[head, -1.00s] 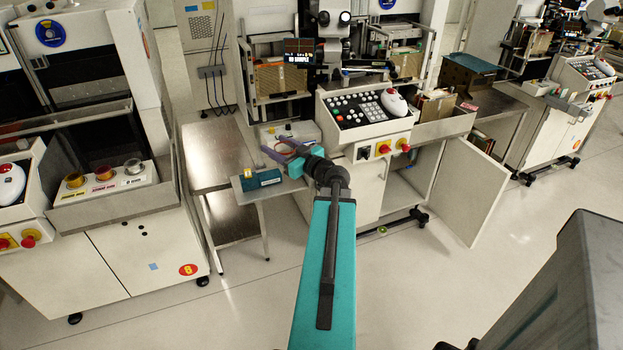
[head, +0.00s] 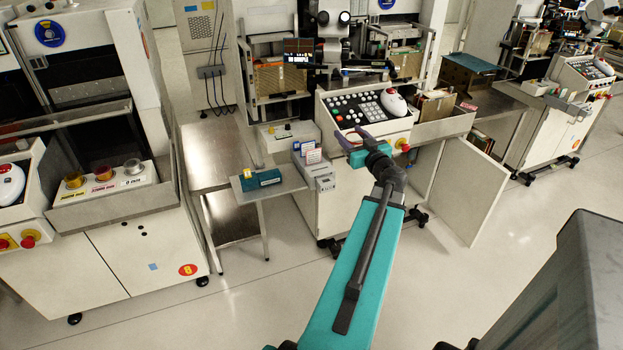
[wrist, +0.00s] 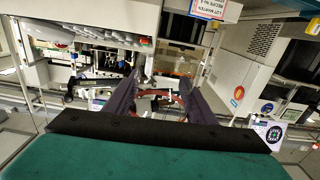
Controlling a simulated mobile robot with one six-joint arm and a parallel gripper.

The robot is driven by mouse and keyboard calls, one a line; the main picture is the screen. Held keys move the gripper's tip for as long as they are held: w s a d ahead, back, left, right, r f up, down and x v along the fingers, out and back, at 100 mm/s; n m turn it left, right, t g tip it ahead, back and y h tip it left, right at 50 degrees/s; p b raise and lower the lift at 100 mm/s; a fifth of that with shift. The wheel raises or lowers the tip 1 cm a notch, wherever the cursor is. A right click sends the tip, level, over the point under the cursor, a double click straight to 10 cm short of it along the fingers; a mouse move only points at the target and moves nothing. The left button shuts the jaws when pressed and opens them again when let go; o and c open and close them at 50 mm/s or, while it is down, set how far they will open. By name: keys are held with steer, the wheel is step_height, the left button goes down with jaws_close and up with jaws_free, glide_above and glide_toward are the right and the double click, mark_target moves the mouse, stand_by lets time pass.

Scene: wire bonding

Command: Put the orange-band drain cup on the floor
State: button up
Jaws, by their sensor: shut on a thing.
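My gripper (head: 351,142) is up in front of the control panel of the middle machine, well above the floor (head: 250,318). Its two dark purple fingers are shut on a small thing. In the wrist view a thin reddish-orange edge shows between the fingers; I take it for the band of the orange-band drain cup (wrist: 177,99). The rest of the cup is too small and see-through to make out. The fingers hide part of it.
A side shelf (head: 285,187) with a teal box (head: 262,179) and a small printed-label unit (head: 318,172) stand left of the gripper. An open cabinet door (head: 468,190) juts out at the right. Floor is clear in front of the machines.

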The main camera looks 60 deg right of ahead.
steer(key=w+f, duration=0.1)
steer(key=w, duration=1.3)
steer(key=shift+w+a+f+b, duration=0.15)
steer(key=shift+w+f+b, duration=0.05)
steer(key=shift+w+b, duration=0.15)
steer(key=shift+w, duration=0.1)
steer(key=shift+w, duration=0.25)
steer(key=f, duration=0.2)
steer(key=f+b, duration=0.1)
steer(key=shift+w+f, duration=0.3)
steer(key=shift+f, duration=0.05)
steer(key=shift+f, duration=0.4)
steer(key=o, duration=1)
steer(key=shift+o, duration=0.2)
